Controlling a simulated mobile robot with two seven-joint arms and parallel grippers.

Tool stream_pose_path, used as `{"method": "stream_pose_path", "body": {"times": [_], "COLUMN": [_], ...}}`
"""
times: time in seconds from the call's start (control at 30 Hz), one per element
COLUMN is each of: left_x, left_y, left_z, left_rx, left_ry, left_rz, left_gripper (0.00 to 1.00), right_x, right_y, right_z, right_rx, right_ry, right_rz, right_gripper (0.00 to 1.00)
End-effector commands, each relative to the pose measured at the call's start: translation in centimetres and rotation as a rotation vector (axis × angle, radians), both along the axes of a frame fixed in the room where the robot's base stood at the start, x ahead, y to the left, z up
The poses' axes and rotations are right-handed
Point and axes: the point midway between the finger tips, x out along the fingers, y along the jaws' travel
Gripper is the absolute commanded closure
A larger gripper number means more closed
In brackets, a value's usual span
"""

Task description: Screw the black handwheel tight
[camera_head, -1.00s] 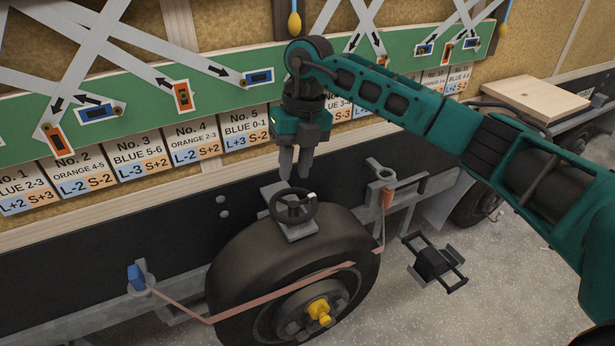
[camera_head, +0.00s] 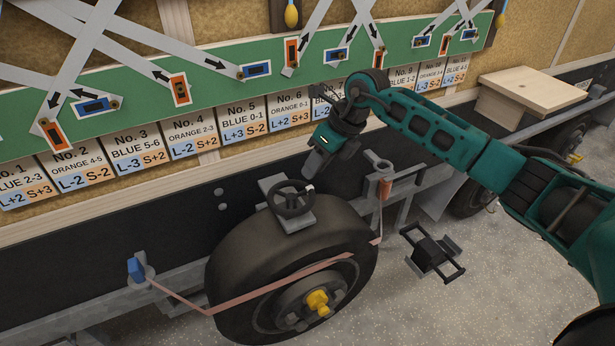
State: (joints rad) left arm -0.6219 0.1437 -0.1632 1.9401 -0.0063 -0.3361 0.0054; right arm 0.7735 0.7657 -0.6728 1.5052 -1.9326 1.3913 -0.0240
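The black handwheel (camera_head: 292,203) sits on a grey bracket above the tyre, in the middle of the head view. It has a small white mark on its right rim. My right gripper (camera_head: 314,168) is above and slightly right of the handwheel, apart from it and tilted. Its fingers point down and left. I cannot tell whether the fingers are apart, and I see nothing held in them. My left gripper is not in view.
The tyre (camera_head: 235,235) bulges below the handwheel, with a red strap (camera_head: 262,297) across it. A grey post (camera_head: 380,165) stands to the right. A black-framed item (camera_head: 433,255) is at lower right. The green panel (camera_head: 210,92) and label cards line the wall behind.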

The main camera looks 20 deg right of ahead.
Motion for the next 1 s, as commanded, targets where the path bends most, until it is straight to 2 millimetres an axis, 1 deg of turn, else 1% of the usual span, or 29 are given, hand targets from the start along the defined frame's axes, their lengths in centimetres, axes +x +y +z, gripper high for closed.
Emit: {"method": "stream_pose_path", "body": {"times": [0.03,0.1,0.2,0.3,0.43,0.67,0.93,1.0], "left_x": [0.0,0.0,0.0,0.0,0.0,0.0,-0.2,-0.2], "left_y": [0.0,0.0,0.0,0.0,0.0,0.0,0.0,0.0], "left_z": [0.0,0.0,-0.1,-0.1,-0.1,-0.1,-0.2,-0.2], "left_rx": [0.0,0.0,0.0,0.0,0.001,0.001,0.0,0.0], "left_ry": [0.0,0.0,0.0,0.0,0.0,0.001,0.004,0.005], "left_rz": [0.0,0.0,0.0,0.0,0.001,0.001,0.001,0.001], "left_gripper": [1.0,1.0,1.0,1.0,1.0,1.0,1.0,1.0], "right_x": [0.2,0.5,0.9,1.1,1.2,1.2,1.2,1.2], "right_y": [0.4,0.9,1.3,1.5,1.6,1.6,1.6,1.6], "right_z": [-1.0,-2.0,-3.2,-3.9,-4.3,-4.3,-4.2,-4.2], "right_rx": [0.002,0.002,0.002,0.001,0.0,0.0,-0.001,-0.001], "right_ry": [0.003,0.003,0.001,0.002,0.0,0.0,0.0,0.0], "right_rz": [0.001,0.002,0.0,0.0,0.001,0.001,0.0,0.0], "right_gripper": [0.73,0.73,0.73,0.73,0.73,0.73,0.98,1.0]}}
